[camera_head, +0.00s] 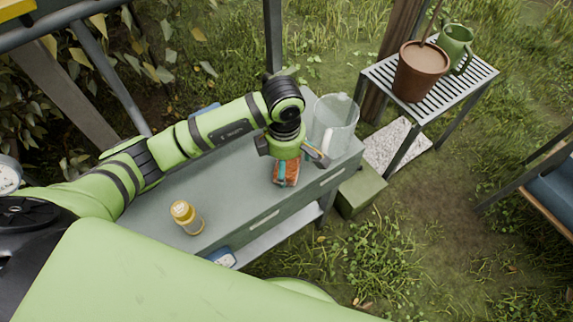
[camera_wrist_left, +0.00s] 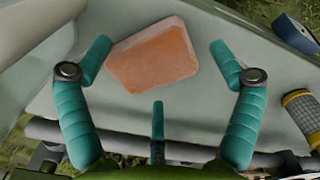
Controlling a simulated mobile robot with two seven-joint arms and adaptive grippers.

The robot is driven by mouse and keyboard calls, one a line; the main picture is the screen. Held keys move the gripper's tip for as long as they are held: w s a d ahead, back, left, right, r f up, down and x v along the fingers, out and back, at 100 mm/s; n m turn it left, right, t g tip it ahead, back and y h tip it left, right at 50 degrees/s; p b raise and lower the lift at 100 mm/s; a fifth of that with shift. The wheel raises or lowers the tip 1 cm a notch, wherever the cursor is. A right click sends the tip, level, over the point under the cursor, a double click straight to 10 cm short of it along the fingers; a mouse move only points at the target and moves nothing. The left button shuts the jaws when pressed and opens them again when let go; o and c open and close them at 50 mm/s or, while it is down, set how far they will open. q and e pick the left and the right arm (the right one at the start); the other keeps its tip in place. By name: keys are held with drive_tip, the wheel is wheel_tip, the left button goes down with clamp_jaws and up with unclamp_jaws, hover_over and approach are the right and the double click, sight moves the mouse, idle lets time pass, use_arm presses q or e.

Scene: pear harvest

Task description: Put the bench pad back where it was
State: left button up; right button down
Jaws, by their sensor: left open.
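An orange-brown block with pale edges, which looks like a pad, lies flat on the grey-green bench (camera_head: 225,165). The block (camera_head: 287,172) is partly hidden by my left gripper in the head view. My left gripper (camera_head: 289,161) is above the block, pointing down, with its teal fingers spread. In the left wrist view the block (camera_wrist_left: 152,56) lies between and beyond the open fingertips, slightly turned. I see no grip on it. My right gripper is not in view.
A clear jug (camera_head: 335,122) stands on the bench close right of my left gripper.

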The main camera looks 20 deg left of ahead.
use_arm(q)
wheel_tip(320, 180, up, 10)
drive_tip(key=b, duration=0.1)
drive_tip(key=shift+a, duration=0.15)
idle(0.5)
